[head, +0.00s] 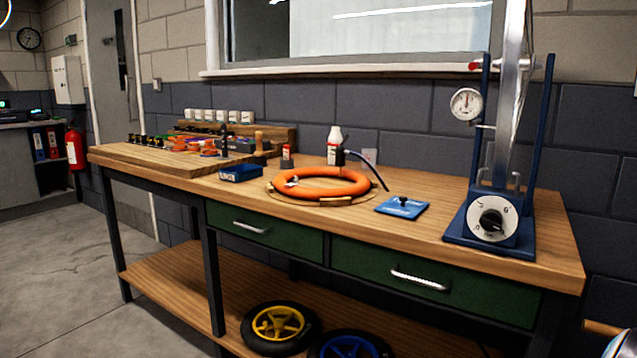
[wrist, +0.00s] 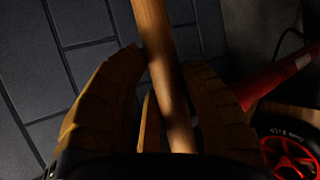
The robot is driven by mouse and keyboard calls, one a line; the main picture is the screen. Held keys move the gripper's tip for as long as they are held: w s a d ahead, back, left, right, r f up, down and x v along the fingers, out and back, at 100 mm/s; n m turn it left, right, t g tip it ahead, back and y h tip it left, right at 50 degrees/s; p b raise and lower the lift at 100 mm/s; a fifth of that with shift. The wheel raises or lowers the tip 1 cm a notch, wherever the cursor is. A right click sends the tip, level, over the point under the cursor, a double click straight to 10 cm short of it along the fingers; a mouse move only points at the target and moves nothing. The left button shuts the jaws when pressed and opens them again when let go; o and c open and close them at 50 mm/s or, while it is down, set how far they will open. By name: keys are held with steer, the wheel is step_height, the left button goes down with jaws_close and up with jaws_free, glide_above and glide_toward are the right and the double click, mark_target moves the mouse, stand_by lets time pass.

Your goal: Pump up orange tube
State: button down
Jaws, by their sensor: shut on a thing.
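The orange tube (head: 320,183) lies flat on a round wooden board on the bench top. In the wrist view my gripper (wrist: 165,68) is shut around a wooden bar (wrist: 152,28), with brown fingers on both sides. In the head view a wooden handle end (head: 603,328) shows at the lower right corner; I cannot tell whether it is the same bar. The pump body is not clearly visible.
A blue stand with a gauge and dial (head: 491,223) rises at the bench's right end. A blue tray (head: 240,173) and small parts lie left of the tube. Yellow and blue wheels (head: 281,326) rest below. The wrist view shows a red wheel (wrist: 290,158) and a red tapered part (wrist: 272,82).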

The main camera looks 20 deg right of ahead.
steer(key=shift+r, duration=0.25)
steer(key=c, duration=1.2)
jaws_free()
steer(key=o, duration=0.5)
steer(key=shift+f, duration=0.2)
